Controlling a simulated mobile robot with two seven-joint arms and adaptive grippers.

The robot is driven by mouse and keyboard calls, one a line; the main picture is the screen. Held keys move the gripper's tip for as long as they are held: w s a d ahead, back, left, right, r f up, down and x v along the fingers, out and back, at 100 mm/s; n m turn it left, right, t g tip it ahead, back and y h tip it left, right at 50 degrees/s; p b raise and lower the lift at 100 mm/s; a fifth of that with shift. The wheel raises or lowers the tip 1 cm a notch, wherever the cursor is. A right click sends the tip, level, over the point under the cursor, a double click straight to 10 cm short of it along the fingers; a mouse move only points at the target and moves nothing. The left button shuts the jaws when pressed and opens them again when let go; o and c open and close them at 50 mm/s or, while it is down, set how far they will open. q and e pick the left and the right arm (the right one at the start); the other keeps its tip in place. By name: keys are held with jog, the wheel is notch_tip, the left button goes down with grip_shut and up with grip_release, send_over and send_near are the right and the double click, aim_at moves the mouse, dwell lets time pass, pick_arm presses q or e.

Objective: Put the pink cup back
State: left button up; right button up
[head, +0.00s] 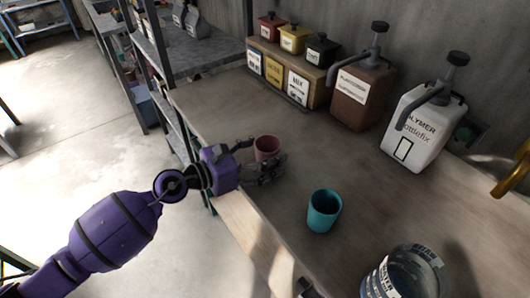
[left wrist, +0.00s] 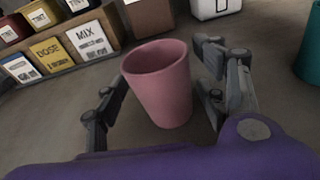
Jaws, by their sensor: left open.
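The pink cup (head: 266,148) stands upright on the workbench in the head view. In the left wrist view the pink cup (left wrist: 161,84) stands between the two fingers of my left gripper (left wrist: 163,92). The fingers are apart, with a visible gap on the left side and a small one on the right. In the head view my left gripper (head: 258,160) reaches in from the left, around the cup. The cup's lower part is partly hidden by the gripper there. My right gripper is not clearly in view.
A teal cup (head: 324,211) stands to the right. Labelled boxes (head: 283,72), a brown pump container (head: 361,98) and a white pump jug (head: 422,127) line the back. The bench (head: 226,103) is clear behind the pink cup.

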pick_arm(q)
jog(key=b+v, duration=0.3)
jog(key=v, duration=0.9)
jog(key=shift+r, duration=0.1)
jog(key=s+a+f+n+t+y, duration=0.2)
jog(key=s+a+f+n+y, duration=0.15)
jog(key=f+n, duration=0.55)
jog(key=s+a+f+n+t+y, duration=0.25)
jog(key=s+f+n, duration=0.25)
jog(key=n, duration=0.7)
jog(key=s+a+f+n+t+y, duration=0.1)
jog(key=s+a+f+n+y, duration=0.3)
jog(key=f+n, duration=0.5)
jog(key=s+f+n+g+y, duration=0.1)
jog(key=s+f+n+g, duration=0.1)
jog(key=s+f+n, duration=0.2)
jog(key=s+f+n+g+y, duration=0.1)
jog(key=s+f+n+g, duration=0.1)
jog(key=s+f+n, duration=0.2)
jog(key=s+f+n+g+y, duration=0.1)
jog(key=s+f+n+g, duration=0.2)
jog(key=s+n, duration=0.6)
jog(key=s+f, duration=0.1)
jog(key=s, duration=0.4)
jog(key=shift+s+a+y, duration=0.2)
jog(key=shift+a+y, duration=0.1)
